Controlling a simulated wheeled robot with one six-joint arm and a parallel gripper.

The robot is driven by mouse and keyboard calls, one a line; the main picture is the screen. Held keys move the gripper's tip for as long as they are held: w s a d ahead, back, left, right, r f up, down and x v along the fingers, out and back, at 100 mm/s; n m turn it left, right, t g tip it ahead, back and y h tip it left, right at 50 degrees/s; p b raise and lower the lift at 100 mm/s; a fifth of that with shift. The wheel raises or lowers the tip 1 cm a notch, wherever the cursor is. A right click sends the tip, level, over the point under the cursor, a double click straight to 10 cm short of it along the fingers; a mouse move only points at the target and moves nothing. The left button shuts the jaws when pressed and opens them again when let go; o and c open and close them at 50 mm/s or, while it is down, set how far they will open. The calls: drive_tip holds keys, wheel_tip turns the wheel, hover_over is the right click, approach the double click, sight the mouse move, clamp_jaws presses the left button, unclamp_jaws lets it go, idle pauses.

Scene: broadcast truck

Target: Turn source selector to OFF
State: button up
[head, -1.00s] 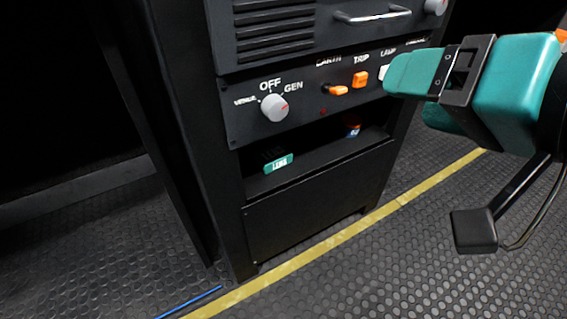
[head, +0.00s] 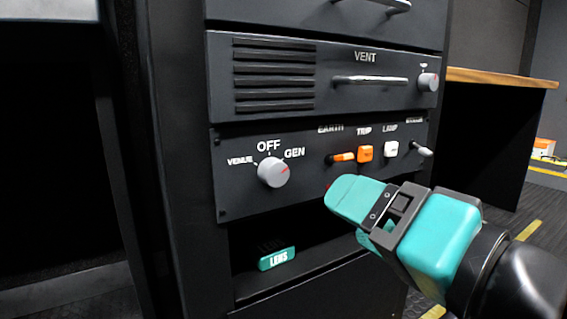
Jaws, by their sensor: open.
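The source selector (head: 273,171) is a round light-grey knob on the left of a black panel (head: 232,200). Labels VENUE, OFF and GEN sit around its top. Its red mark points to the upper right, toward GEN. My gripper (head: 346,215), with teal fingers, is open and empty to the right of the knob and a little lower. It is apart from the knob, with its fingers toward the panel. The lower finger is partly hidden behind the gripper body.
Right of the knob are an orange EARTH lever (head: 343,157), an orange TRIP switch (head: 365,153), a white LAMP switch (head: 390,149) and a toggle (head: 421,150). Above is a VENT panel (head: 330,106) with a handle. A teal LENS item (head: 277,258) lies in the shelf below.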

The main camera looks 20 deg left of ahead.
sight(280, 174)
drive_tip(key=p+x, duration=0.8)
drive_tip(key=x, duration=0.5)
drive_tip(key=shift+w+a, duration=0.35)
drive_tip(key=shift+a, duration=0.05)
drive_tip(key=c, duration=0.9)
